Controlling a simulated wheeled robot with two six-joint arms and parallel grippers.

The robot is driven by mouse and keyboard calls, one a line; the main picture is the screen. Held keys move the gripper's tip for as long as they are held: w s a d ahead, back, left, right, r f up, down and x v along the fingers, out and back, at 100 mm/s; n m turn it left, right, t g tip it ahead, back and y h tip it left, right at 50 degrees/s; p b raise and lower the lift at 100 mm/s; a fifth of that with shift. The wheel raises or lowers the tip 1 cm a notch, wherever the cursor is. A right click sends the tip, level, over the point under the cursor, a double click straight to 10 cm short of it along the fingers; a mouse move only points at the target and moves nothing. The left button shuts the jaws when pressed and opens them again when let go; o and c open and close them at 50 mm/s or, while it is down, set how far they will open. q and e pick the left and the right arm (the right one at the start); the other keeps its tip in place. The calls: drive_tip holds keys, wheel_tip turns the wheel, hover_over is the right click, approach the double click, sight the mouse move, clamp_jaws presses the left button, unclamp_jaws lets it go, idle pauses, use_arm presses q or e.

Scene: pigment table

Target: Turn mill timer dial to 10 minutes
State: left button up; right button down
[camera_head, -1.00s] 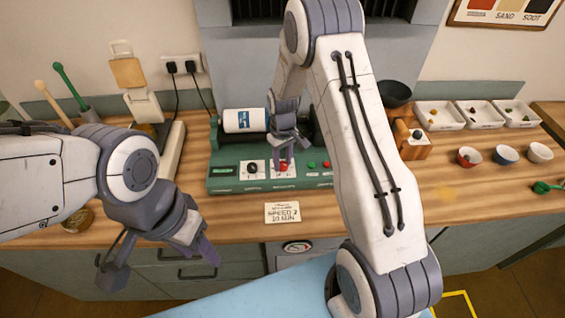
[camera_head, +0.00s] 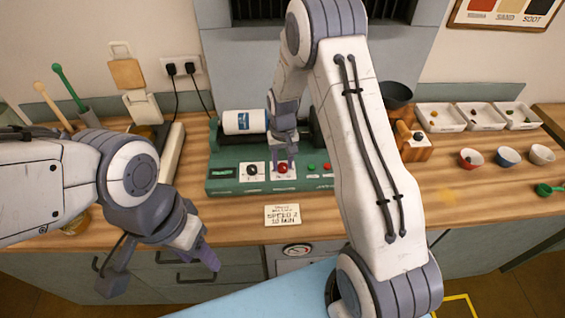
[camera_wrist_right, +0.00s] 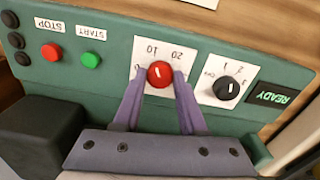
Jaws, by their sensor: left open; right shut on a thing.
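The timer dial is a red knob (camera_wrist_right: 159,74) with a white mark on a white numbered plate. It also shows on the mill's front panel in the head view (camera_head: 283,169). My right gripper (camera_wrist_right: 160,77) is shut on the red dial, one purple finger on each side. In the wrist view the white mark points roughly up, near the printed 10; the exact setting is hard to read. The green mill (camera_head: 225,186) carries a white jar (camera_head: 245,121). My left gripper (camera_head: 160,268) is open and empty in front of the counter.
Beside the timer is a black knob (camera_wrist_right: 228,89) on its own plate and a READY display (camera_wrist_right: 271,96). A green START button (camera_wrist_right: 91,61) and red STOP button (camera_wrist_right: 52,52) are on the other side. A card reading speed 2, 10 min (camera_head: 283,215) lies on the counter.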

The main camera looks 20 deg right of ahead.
sight(283, 165)
drive_tip(key=shift+r, duration=0.1)
drive_tip(key=shift+c, duration=2.3)
unclamp_jaws()
wheel_tip(283, 165, up, 10)
drive_tip(key=b, duration=0.2)
drive_tip(key=shift+r, duration=0.2)
